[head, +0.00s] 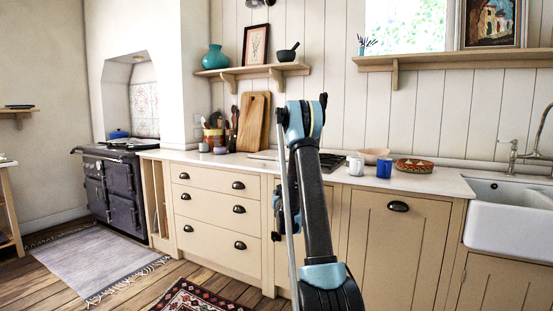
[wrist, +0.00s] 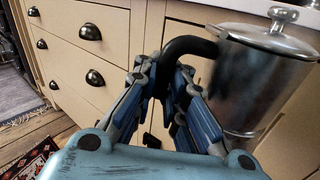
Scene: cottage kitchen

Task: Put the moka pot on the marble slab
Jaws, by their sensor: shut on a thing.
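The moka pot (wrist: 258,78) is a silver metal pot with a round knob on its lid and a black handle (wrist: 190,46). It fills the right of the wrist view, slightly tilted in the picture. My gripper (wrist: 166,74) is shut on the handle, its blue-padded fingers on either side of it. The pot is held in front of the cream cabinet fronts. In the head view my arm hides the pot and most of the gripper. I cannot make out a marble slab for certain in either view.
The pale countertop (head: 440,178) holds a white mug (head: 356,166), a blue mug (head: 383,168), a pink bowl (head: 374,155), a patterned dish (head: 414,166), a dark hob (head: 327,161) partly behind my arm, and wooden boards (head: 254,121). A white sink (head: 510,210) is at right.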

